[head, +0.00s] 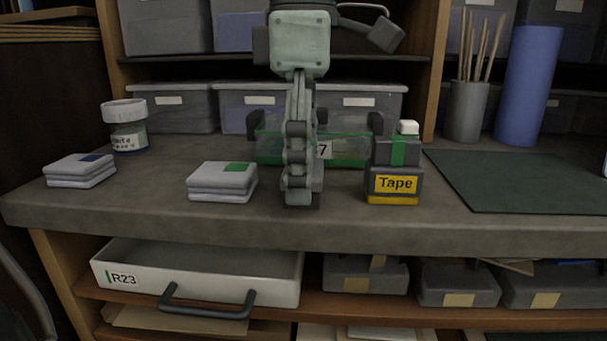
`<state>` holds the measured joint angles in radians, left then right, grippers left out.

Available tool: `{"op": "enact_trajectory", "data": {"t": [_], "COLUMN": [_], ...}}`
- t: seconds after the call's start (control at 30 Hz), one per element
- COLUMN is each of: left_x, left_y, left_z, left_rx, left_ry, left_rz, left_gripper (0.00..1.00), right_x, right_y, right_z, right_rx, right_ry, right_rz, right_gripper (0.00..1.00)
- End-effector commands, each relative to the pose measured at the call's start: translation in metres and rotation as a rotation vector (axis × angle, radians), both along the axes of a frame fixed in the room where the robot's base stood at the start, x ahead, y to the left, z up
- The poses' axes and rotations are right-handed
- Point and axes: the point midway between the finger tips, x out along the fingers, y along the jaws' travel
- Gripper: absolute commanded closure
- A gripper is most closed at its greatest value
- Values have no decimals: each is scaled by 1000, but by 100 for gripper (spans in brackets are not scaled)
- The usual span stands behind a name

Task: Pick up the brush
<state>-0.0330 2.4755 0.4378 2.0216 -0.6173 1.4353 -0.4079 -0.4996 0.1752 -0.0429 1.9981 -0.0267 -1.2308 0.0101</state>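One of my grippers (300,195) hangs down over the middle of the workbench, seen edge-on. Its arm leaves the top of the picture, so I cannot tell which arm it is. One finger hides the other, and I cannot tell whether it is open or holds something. No brush is clearly visible. Several thin wooden sticks (478,45) stand in a grey cup (466,112) at the back right, well apart from the gripper. They could be brush handles, but their ends are too small to tell. My other gripper is not in view.
Behind the gripper is a green-edged clear item (345,150) marked 7. A Tape box (395,184) stands close to its right. Folded cloths (222,182) and a white-lidded jar (127,125) are left. A blue cylinder (528,85) and dark mat (520,180) are right.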

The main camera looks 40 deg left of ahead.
Motion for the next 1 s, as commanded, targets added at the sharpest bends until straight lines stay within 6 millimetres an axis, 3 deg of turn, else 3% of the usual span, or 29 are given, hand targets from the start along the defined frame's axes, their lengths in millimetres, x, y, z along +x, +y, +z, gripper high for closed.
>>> {"op": "enact_trajectory", "data": {"t": [0.2, 0.63, 1.0], "left_x": [0, 0, 0], "left_y": [0, 0, 0], "left_z": [-1, -1, 5], "left_rx": [0, 0, 0], "left_ry": [0, 0, -2], "left_rz": [0, 0, 0], "left_gripper": [19, 72, 74], "right_x": [0, 0, 0], "right_y": [0, 0, 0], "right_z": [1, 0, 0], "right_rx": [-1, -1, 0], "right_ry": [-1, -1, 1], "right_rz": [0, -1, 0], "right_gripper": [60, 60, 60]}}
